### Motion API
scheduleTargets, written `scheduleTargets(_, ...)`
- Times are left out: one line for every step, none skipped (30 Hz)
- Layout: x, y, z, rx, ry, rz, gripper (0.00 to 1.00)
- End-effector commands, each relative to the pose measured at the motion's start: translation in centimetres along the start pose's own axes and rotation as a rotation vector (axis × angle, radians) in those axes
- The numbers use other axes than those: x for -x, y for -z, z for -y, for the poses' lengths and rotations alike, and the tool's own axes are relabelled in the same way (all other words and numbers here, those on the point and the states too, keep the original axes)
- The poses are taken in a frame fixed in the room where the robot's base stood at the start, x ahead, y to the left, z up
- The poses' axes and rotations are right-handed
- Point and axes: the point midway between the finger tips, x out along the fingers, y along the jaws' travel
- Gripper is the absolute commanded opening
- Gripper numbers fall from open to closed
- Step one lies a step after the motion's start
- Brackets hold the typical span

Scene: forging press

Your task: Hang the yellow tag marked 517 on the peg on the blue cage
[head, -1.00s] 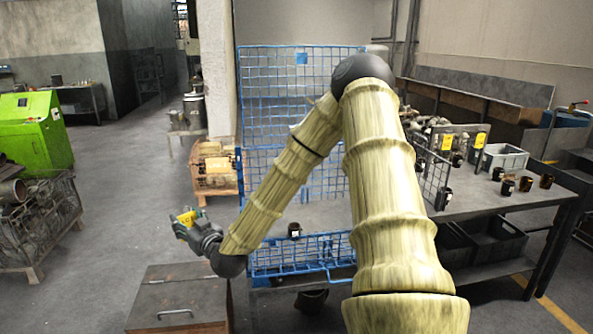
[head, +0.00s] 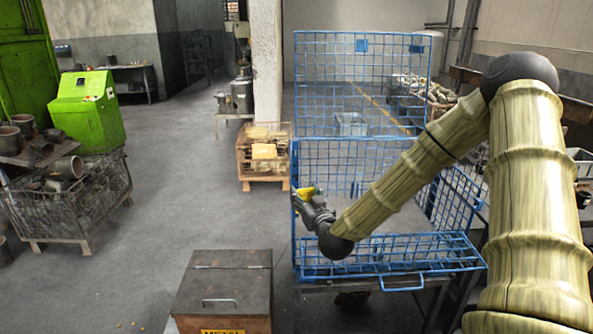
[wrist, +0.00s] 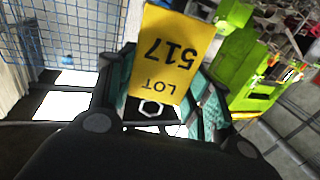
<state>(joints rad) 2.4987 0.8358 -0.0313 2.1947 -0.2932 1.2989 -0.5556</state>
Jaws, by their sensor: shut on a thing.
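My gripper (head: 312,207) is shut on the yellow tag (head: 305,187), in front of the left side of the blue cage in the head view. In the wrist view the tag (wrist: 170,50) reads "LOT 517", upside down, and stands out between the fingers of my gripper (wrist: 163,95). The blue wire-mesh cage (head: 402,284) has a tall back panel and a low front. Its mesh also shows at the upper left of the wrist view (wrist: 60,35). I cannot make out the peg in either view.
A brown metal chest (head: 232,260) stands in front, left of the cage. A wooden crate (head: 250,178) and a concrete pillar (head: 265,60) stand behind. A green machine (head: 90,112) and a wire bin (head: 70,215) are at left. The floor between is clear.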

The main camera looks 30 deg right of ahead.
Motion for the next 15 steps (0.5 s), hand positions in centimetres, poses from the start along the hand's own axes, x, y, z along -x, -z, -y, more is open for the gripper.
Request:
scheduleTargets(-0.2,0.9,0.2,-0.001,-0.008,-0.001,0.27)
scheduleTargets(-0.3,1.1,0.3,-0.001,-0.014,-0.002,0.27)
scheduleTargets(-0.5,1.3,0.5,-0.001,-0.023,-0.003,0.27)
scheduleTargets(-0.6,1.5,0.5,-0.001,-0.029,-0.005,0.27)
scheduleTargets(-0.7,1.7,0.7,-0.002,-0.035,-0.007,0.27)
scheduleTargets(-0.8,1.9,0.8,-0.002,-0.043,-0.007,0.27)
scheduleTargets(-1.0,2.1,0.9,-0.002,-0.05,-0.008,0.27)
scheduleTargets(-1.1,2.3,1.0,-0.002,-0.057,-0.01,0.27)
scheduleTargets(-1.2,2.5,1.1,-0.002,-0.065,-0.01,0.27)
scheduleTargets(-1.3,2.7,1.2,-0.002,-0.071,-0.011,0.27)
scheduleTargets(-1.4,2.9,1.3,-0.003,-0.078,-0.011,0.27)
scheduleTargets(-1.5,3.1,1.4,-0.003,-0.088,-0.011,0.27)
scheduleTargets(-1.6,3.3,1.4,-0.003,-0.094,-0.012,0.27)
scheduleTargets(-1.7,3.5,1.5,-0.002,-0.101,-0.013,0.27)
scheduleTargets(-1.8,3.7,1.6,-0.002,-0.11,-0.012,0.27)
